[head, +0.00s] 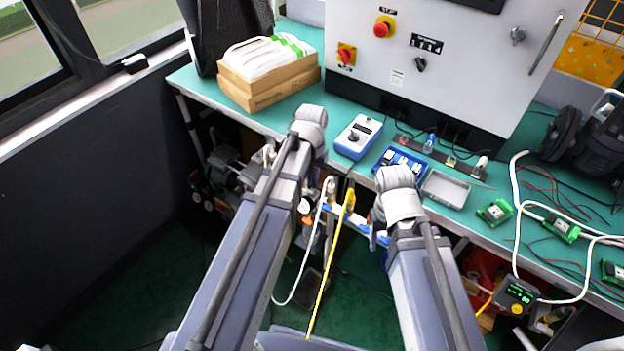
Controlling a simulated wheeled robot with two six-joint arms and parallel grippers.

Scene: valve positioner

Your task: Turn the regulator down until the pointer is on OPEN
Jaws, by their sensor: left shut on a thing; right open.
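Below the bench's front edge is a cluster of fittings with a small round white gauge (305,206), a white hose and a yellow hose (331,260). The regulator seems to be part of this cluster, and its knob is hidden. My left gripper (308,187) is down at the cluster, shut on what seems to be the regulator, mostly covered by my own arm. My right gripper (376,222) is open beside a blue bar (340,212), to the right of the yellow hose, partly covered by my arm. The pointer and the OPEN mark cannot be made out.
The green bench (470,222) runs above the fittings. On it are a blue calibrator box (358,137), a second blue device (398,162), a grey tray (446,189), a cardboard box (266,88) and a control cabinet (440,70). Cables lie at right.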

